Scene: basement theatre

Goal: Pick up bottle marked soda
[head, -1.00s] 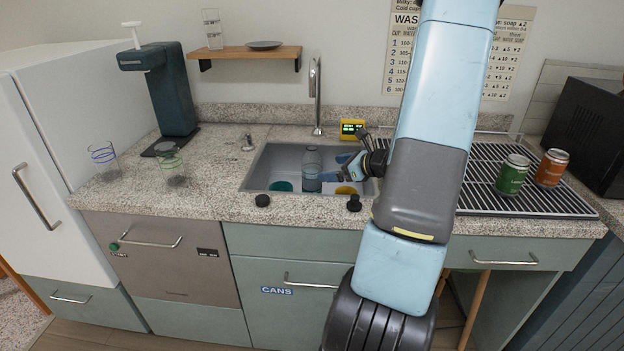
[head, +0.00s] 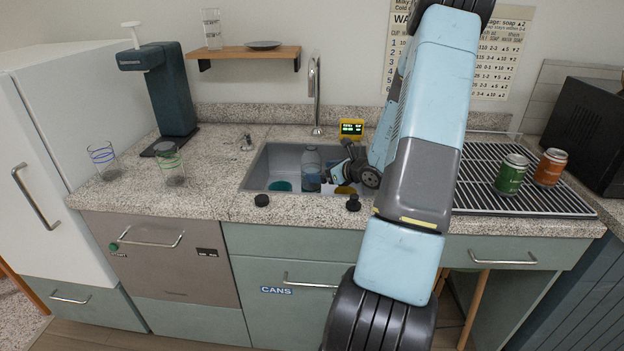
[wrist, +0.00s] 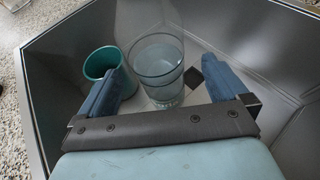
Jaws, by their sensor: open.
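A clear, bluish bottle-like vessel (head: 310,168) stands upright in the sink; no soda marking is legible on it. In the wrist view a clear round vessel (wrist: 158,65), seemingly the same one, stands ahead of and between my fingers. My gripper (head: 332,176) is over the sink, just right of the vessel in the head view. In the wrist view my gripper (wrist: 166,85) is open, with one blue finger on each side and nothing clamped. I cannot tell if a finger touches the vessel.
A teal cup (wrist: 103,64) stands close by my left finger, inside the sink (head: 258,170). Two glasses (head: 103,160) stand left on the counter.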

